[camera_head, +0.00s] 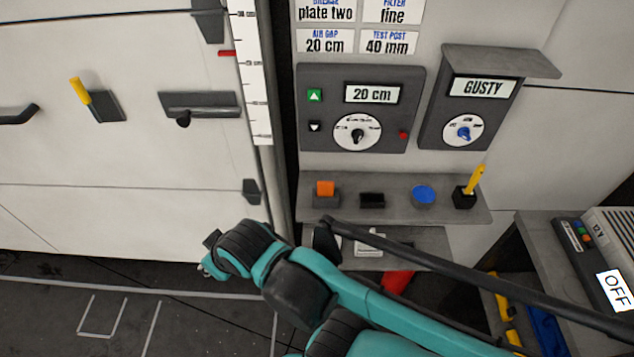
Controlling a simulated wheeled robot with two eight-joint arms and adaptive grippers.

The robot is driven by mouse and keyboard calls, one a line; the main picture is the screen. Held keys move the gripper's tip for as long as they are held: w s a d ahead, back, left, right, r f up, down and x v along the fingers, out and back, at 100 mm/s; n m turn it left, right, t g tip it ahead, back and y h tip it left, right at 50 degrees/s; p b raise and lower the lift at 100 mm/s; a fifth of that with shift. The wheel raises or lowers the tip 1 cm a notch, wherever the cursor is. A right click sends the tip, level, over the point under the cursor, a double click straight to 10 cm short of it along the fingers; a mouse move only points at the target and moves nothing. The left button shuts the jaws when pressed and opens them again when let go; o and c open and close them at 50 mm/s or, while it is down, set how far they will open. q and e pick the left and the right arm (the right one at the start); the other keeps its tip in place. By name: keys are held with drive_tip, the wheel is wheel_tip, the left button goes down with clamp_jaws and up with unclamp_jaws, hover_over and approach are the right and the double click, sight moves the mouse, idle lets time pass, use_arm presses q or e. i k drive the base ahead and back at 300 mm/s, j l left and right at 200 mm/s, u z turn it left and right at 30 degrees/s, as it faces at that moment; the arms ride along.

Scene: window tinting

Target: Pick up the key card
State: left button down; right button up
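My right arm reaches in from the lower right, below the shelf. Its far end, with the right gripper (210,255), lies left of and below the orange piece, apart from it. The fingers are mostly hidden by the wrist, so their opening does not show. My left gripper is out of view.
The shelf also bears a dark block (372,200), a blue disc (423,195) and a yellow stick in a black holder (465,198). A lower shelf (430,240) with a white item is partly behind my arm. Dial panels (415,85) stand above; a machine (605,240) stands right.

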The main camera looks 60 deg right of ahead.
sight(324, 188)
drive_tip(key=l+z, duration=0.15)
drive_tip(key=z, duration=1.65)
drive_tip(key=i+j+z, duration=0.7)
